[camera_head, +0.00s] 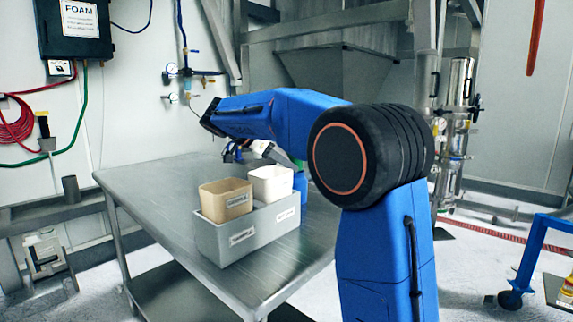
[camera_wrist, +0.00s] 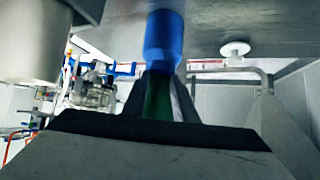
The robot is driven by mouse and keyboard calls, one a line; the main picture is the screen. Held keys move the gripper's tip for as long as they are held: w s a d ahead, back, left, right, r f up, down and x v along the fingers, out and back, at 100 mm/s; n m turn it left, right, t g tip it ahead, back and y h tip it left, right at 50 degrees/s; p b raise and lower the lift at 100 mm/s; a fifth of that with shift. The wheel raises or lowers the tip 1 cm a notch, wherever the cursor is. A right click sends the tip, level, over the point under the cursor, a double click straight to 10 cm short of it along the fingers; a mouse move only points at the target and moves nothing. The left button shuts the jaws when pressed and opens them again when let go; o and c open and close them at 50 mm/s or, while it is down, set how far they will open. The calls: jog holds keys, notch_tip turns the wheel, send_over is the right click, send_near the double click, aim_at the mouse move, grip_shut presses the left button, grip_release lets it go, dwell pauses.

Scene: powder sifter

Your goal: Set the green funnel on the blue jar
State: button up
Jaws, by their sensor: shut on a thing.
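The blue jar (camera_head: 300,184) stands on the steel table, behind the grey bin and partly hidden by the white cup and my arm. The wrist view is upside down and shows the blue jar (camera_wrist: 164,45) hanging from the top, in line with my gripper (camera_wrist: 160,90). My gripper is shut on the green funnel (camera_wrist: 158,98), which shows only as a green strip between the fingers. A small bit of green funnel (camera_head: 299,163) shows just above the jar in the head view. I cannot tell whether funnel and jar touch.
A grey bin (camera_head: 225,241) on the steel table (camera_head: 155,175) holds a beige cup (camera_head: 226,200) and a white cup (camera_head: 270,184), close to the jar. The table's left part is clear. A white disc-shaped thing (camera_wrist: 235,50) is near the jar in the wrist view.

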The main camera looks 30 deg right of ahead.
jog(key=shift+w+a+f, duration=0.1)
jog(key=shift+w+f, duration=0.1)
jog(key=shift+f, duration=0.2)
dwell(0.4)
jog(key=shift+s+f, duration=0.15)
jog(key=shift+f, duration=0.55)
dwell(0.8)
jog(key=shift+r, duration=0.7)
dwell(0.7)
jog(key=shift+f, duration=0.65)
dwell(0.8)
jog(key=o, duration=0.7)
jog(key=shift+o, duration=0.2)
jog(key=v, duration=1.1)
jog(key=shift+r, duration=0.1)
dwell(0.3)
